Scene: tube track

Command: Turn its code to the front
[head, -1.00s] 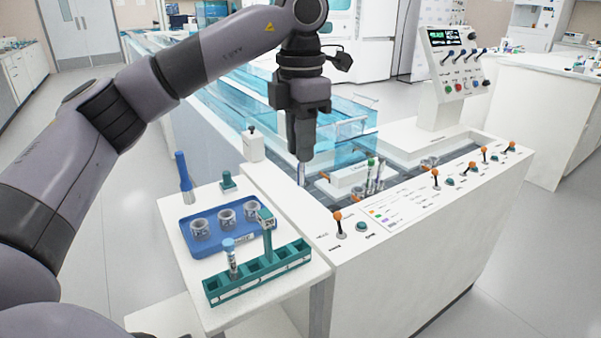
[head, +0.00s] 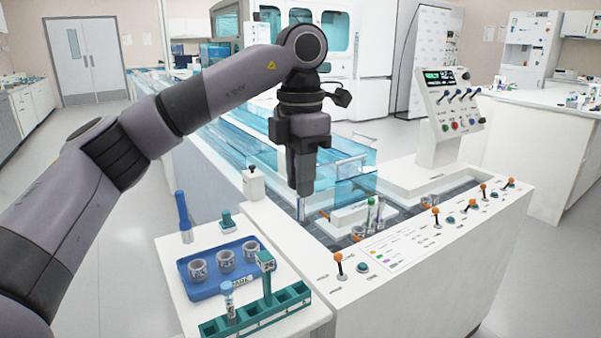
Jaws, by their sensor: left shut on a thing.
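My left gripper (head: 301,190) points down over the near end of the track, behind the white front panel. It is shut on a slim tube (head: 301,209), of which only a short lower part shows below the fingers. No code can be made out on the tube at this size. Whether the tube's lower end touches anything below cannot be told. Two more tubes (head: 375,213), one with a green top, stand upright in the track to the right of the gripper. My right gripper is not in view.
A side table holds a blue tray (head: 204,291) with three grey ring-shaped holders and a green rack (head: 290,299) with a blue-capped tube (head: 228,298). Orange-knobbed levers (head: 339,257) line the front panel. A control box (head: 448,100) stands at the right.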

